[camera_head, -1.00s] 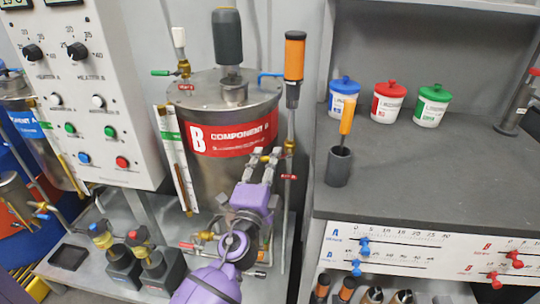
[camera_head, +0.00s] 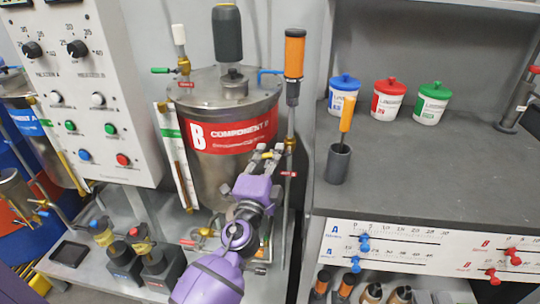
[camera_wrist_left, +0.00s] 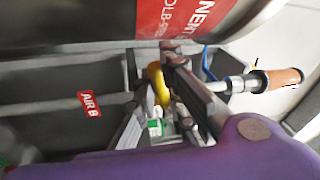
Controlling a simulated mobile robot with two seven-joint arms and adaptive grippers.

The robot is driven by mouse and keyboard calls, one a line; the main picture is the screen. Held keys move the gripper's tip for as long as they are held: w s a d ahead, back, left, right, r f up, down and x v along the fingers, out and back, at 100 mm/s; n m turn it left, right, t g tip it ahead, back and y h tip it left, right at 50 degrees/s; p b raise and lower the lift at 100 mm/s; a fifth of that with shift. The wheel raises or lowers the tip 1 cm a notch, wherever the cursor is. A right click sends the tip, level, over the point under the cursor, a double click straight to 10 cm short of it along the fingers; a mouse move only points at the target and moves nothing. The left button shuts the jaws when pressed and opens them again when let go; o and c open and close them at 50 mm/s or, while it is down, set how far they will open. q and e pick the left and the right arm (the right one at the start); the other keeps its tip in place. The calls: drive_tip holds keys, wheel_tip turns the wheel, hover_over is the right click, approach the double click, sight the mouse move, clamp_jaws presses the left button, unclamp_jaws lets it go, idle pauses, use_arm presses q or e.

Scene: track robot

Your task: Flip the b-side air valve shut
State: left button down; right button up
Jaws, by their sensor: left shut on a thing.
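My left gripper (camera_head: 267,153) is in front of the component B tank (camera_head: 215,165), just left of the vertical pipe with the orange handle. In the left wrist view my left gripper (camera_wrist_left: 165,98) has its fingers on both sides of a yellow piece (camera_wrist_left: 157,84), which looks like the air valve's lever. It is shut on this piece. A red tag reading AIR B (camera_wrist_left: 90,103) sits on a grey pipe beside the fingers. The small red tag on the pipe (camera_head: 288,174) also shows in the head view. The valve body is mostly hidden by the fingers. My right gripper is not in view.
The orange handle (camera_head: 294,47) stands upright right of the tank. A grey bench (camera_head: 430,170) with lidded tubs (camera_head: 388,101) and a dark cup (camera_head: 338,165) lies to the right. A control panel (camera_head: 85,95) stands left. Pipes and fittings crowd the space below the tank.

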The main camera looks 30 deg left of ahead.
use_arm(q)
drive_tip(key=shift+r+m+h+p, duration=0.4)
drive_tip(key=shift+r+m+p, duration=0.25)
drive_tip(key=shift+m+p, duration=0.6)
drive_tip(key=shift+r+m+p, duration=0.1)
drive_tip(key=shift+m+p, duration=0.45)
drive_tip(key=shift+m, duration=0.1)
drive_tip(key=c, duration=1.8)
unclamp_jaws()
drive_tip(key=v, duration=1.2)
drive_tip(key=shift+a, duration=0.15)
drive_tip(key=shift+s, duration=0.15)
